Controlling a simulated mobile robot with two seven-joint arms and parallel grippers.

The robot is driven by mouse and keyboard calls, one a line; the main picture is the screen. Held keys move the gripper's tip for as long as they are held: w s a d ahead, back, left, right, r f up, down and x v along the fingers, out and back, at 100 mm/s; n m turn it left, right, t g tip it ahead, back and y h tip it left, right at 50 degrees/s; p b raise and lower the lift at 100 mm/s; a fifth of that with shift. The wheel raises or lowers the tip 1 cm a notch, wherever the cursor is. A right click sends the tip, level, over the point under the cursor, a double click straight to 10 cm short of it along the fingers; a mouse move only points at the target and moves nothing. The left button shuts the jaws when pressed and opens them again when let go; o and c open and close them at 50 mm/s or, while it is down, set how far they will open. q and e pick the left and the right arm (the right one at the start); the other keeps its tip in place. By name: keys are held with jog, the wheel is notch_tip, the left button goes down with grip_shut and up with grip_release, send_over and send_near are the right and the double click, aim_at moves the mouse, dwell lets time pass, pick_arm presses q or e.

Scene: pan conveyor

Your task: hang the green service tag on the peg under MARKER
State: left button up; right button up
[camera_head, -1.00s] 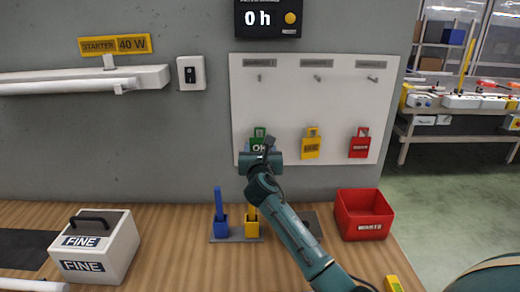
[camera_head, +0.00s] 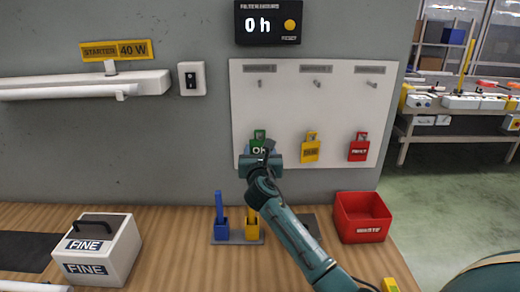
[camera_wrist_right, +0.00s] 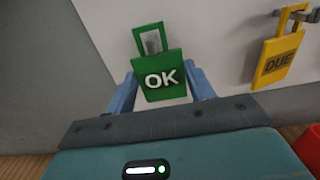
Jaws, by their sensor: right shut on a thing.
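The green tag (camera_head: 259,149), marked OK, is at the lower left of the white peg board (camera_head: 290,108). It also shows in the right wrist view (camera_wrist_right: 160,76), upright with its loop on top. My right gripper (camera_head: 261,158) is shut on its lower part; the fingers (camera_wrist_right: 162,92) show on both sides. A grey shape shows in the loop; I cannot tell whether a hook still bears the tag. Three upper pegs, left (camera_head: 259,83), middle (camera_head: 317,83) and right (camera_head: 372,84), are empty. The labels above them are too small to read. My left gripper is out of view.
A yellow tag (camera_head: 310,149) and a red tag (camera_head: 358,148) hang to the right on the lower row. Below stand a red bin (camera_head: 362,218), a holder with blue (camera_head: 220,213) and yellow (camera_head: 252,222) pieces, and a FINE box (camera_head: 98,248). The board between the rows is clear.

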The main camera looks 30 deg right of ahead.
jog(key=p+v, duration=0.3)
jog(key=v, duration=0.3)
dwell(0.8)
jog(key=shift+s+a, duration=0.1)
jog(key=shift+s, duration=0.05)
jog(key=shift+r, duration=0.1)
dwell(0.8)
